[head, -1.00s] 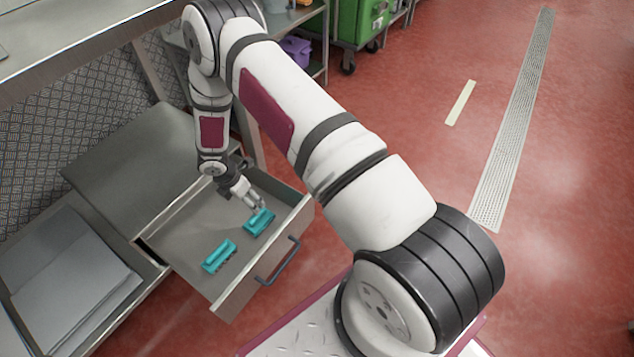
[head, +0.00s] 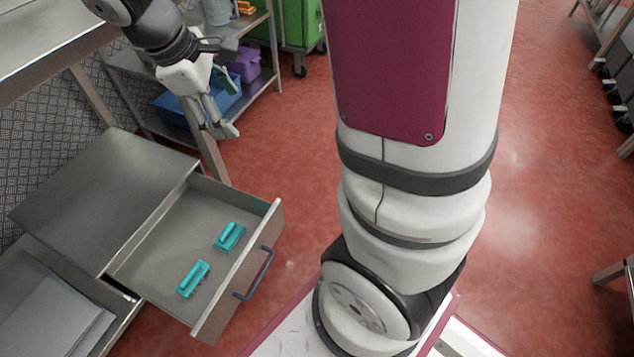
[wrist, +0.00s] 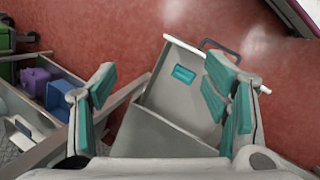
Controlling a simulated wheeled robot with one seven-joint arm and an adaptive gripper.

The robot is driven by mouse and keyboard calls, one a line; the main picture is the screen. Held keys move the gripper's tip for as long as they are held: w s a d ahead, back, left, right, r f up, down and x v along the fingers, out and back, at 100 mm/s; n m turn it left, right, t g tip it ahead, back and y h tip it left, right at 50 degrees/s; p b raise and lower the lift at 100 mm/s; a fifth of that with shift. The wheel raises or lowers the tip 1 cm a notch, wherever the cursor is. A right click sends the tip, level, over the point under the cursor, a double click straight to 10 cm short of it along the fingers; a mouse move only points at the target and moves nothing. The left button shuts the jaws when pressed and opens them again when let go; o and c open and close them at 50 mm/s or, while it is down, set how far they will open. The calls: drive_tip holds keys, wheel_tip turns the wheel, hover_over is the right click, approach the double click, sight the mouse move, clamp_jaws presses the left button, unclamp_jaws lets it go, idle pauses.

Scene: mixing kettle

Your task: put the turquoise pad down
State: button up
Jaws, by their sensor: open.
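Two turquoise pads lie in the open drawer (head: 150,262). One pad (head: 229,236) is toward the drawer's right side, and the other pad (head: 193,278) is nearer the camera. In the wrist view one pad (wrist: 184,74) shows on the drawer floor; the other is not visible, perhaps behind a finger. My gripper (head: 222,125) is open and empty, raised above and beyond the drawer, apart from both pads. In the wrist view its turquoise-lined fingers (wrist: 160,95) are spread wide.
The drawer's front has a dark handle (head: 255,274). A shelf behind holds a purple container (head: 243,64) and a blue bin (head: 222,95). A green bin (head: 300,22) stands at the back.

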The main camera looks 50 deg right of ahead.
drive_tip(key=s+a+r+m+y, duration=0.1)
drive_tip(key=s+a+r+m, duration=0.1)
drive_tip(key=s, duration=0.7)
drive_tip(key=s+a+r+m+y, duration=0.1)
drive_tip(key=s+a+r+m, duration=0.1)
drive_tip(key=s, duration=0.7)
drive_tip(key=s+a+r+m+y, duration=0.2)
drive_tip(key=s+m, duration=0.2)
drive_tip(key=s, duration=0.5)
drive_tip(key=shift+s+r, duration=0.15)
drive_tip(key=shift+r, duration=0.1)
